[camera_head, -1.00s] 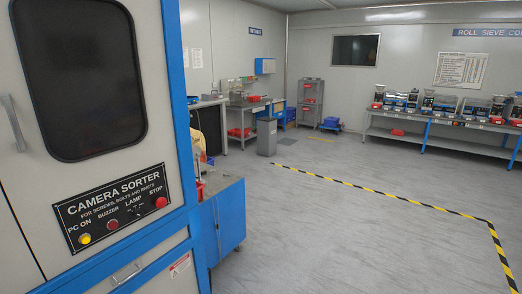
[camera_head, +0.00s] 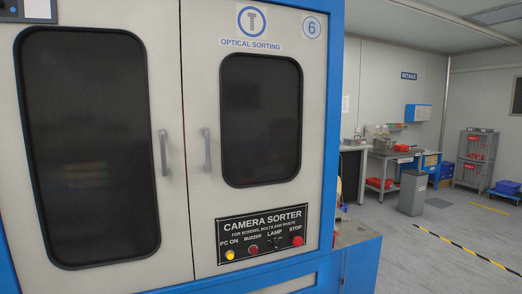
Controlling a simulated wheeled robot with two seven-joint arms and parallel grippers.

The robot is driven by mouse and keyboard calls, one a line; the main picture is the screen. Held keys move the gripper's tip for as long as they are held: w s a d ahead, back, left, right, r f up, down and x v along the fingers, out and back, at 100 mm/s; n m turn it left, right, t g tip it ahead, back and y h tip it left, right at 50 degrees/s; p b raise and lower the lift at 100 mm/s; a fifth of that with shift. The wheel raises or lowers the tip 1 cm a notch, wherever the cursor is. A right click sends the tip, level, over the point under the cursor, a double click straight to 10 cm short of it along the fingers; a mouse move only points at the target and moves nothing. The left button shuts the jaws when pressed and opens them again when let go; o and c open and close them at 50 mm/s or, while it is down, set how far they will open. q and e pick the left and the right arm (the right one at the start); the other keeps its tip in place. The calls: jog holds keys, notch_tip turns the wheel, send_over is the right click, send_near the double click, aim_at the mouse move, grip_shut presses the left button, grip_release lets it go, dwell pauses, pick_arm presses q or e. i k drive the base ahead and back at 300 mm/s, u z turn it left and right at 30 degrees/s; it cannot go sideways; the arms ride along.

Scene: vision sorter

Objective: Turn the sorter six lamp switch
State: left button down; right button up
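The camera sorter (camera_head: 200,195) fills the left and middle of the head view, a white cabinet with a blue frame. A round badge (camera_head: 311,26) at its upper right reads 6. A black control panel (camera_head: 262,232) sits low on its right door. The lamp switch (camera_head: 275,243) is a small dark knob under the word LAMP, too small to tell which way it points. It stands between the red buzzer button (camera_head: 253,249) and the red stop button (camera_head: 297,241). The yellow PC ON button (camera_head: 230,255) is at the left. Neither of my grippers is in view.
The two doors have dark windows and grey handles (camera_head: 207,150). A blue cabinet (camera_head: 358,262) stands against the sorter's right side. Beyond are a grey bin (camera_head: 412,192), a workbench (camera_head: 395,155) and a shelf rack (camera_head: 475,160). Grey floor at right is open, with yellow-black tape.

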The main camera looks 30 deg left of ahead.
aim_at(275, 245)
jog(key=u, duration=0.35)
jog(key=k, duration=0.55)
jog(key=u, duration=1.35)
jog(key=i, duration=0.6)
jog(key=u, duration=0.2)
